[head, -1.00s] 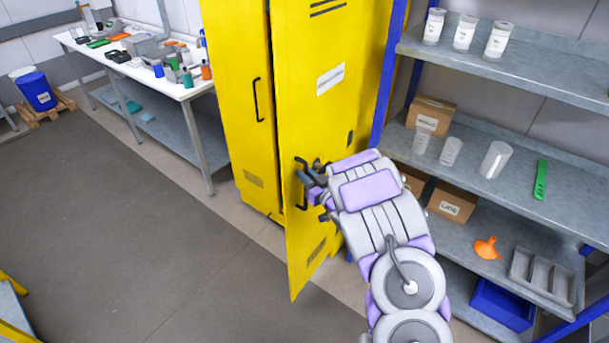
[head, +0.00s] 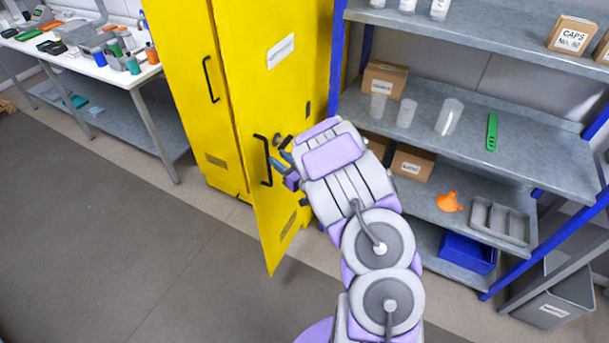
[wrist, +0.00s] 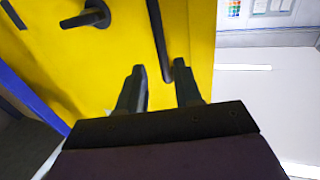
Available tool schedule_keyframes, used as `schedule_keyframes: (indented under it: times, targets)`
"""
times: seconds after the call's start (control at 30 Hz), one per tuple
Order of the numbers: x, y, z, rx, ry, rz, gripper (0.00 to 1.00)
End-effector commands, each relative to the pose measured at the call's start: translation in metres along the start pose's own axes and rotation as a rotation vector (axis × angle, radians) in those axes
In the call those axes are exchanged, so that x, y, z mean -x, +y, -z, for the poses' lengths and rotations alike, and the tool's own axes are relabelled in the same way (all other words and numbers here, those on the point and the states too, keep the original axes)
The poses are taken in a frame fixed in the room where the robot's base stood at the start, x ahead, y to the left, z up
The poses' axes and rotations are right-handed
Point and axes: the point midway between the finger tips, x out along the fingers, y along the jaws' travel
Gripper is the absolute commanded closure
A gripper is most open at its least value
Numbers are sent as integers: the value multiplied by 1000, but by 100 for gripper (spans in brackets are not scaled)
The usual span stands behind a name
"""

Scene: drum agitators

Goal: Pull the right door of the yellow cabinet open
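The yellow cabinet (head: 185,60) stands left of centre in the head view. Its right door (head: 272,100) is ajar, with its lower corner sticking out past the closed left door (head: 195,120). The right door has a black bar handle (head: 265,160), also seen in the wrist view (wrist: 158,35). My gripper (head: 281,167) is just right of this handle, at the door's face. In the wrist view my gripper (wrist: 160,78) has its fingers apart. The handle's lower end lies near the right fingertip; I cannot tell whether they touch. A black latch knob (wrist: 90,15) is on the door.
A grey shelf rack (head: 470,120) with boxes and jars stands close on the right. A workbench (head: 85,70) with bottles stands at the left. A grey bin (head: 555,300) is at the lower right. The floor in front of the cabinet is clear.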

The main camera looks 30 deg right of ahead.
Motion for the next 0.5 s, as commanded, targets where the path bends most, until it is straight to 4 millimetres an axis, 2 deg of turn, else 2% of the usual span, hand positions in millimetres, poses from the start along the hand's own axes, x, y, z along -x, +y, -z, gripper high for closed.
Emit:
schedule_keyframes:
  times: [0.03,0.3,0.5]
  targets:
    - [11,2,0,0,-1,-3,66]
    - [58,3,0,2,-1,-4,66]
    - [81,4,-2,1,5,-6,66]
